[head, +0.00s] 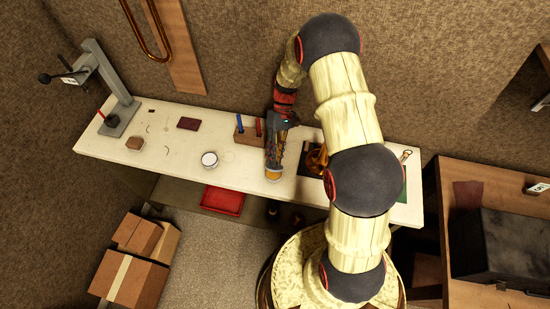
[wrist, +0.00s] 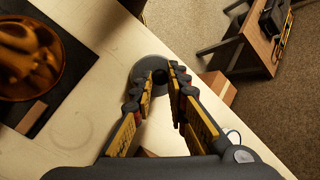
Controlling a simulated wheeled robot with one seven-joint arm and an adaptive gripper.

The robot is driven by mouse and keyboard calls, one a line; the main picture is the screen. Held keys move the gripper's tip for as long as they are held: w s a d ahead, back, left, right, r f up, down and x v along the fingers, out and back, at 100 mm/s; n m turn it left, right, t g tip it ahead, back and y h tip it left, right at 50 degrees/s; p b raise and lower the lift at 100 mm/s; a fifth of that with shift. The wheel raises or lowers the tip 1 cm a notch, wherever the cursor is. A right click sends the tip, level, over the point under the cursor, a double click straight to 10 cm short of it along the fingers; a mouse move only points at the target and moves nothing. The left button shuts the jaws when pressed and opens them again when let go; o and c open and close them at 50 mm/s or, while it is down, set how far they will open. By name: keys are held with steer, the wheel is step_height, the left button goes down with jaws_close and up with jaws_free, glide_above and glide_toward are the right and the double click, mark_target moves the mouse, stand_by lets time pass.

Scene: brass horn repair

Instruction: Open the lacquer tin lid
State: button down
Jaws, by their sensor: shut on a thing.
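The lacquer tin (head: 273,177) is a small amber-sided round can near the front edge of the pale workbench. My gripper (head: 275,158) points down at it from above and hides most of its top. In the wrist view a round grey lid (wrist: 146,67) with a dark knob (wrist: 160,77) lies under my fingertips. My gripper (wrist: 162,84) has its fingers on both sides of the knob and is shut on it. I cannot tell whether the lid is seated on the tin or lifted.
A brass horn part (head: 316,160) rests on a dark mat right of the tin. A wooden tool block (head: 247,137) stands behind left, and a white-topped round jar (head: 209,159) further left. A red tray (head: 222,200) sits below.

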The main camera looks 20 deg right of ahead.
steer(key=shift+w, duration=0.1)
stand_by(0.4)
steer(key=c, duration=1.7)
jaws_free()
steer(key=shift+c, duration=0.2)
step_height(320, 180, up, 10)
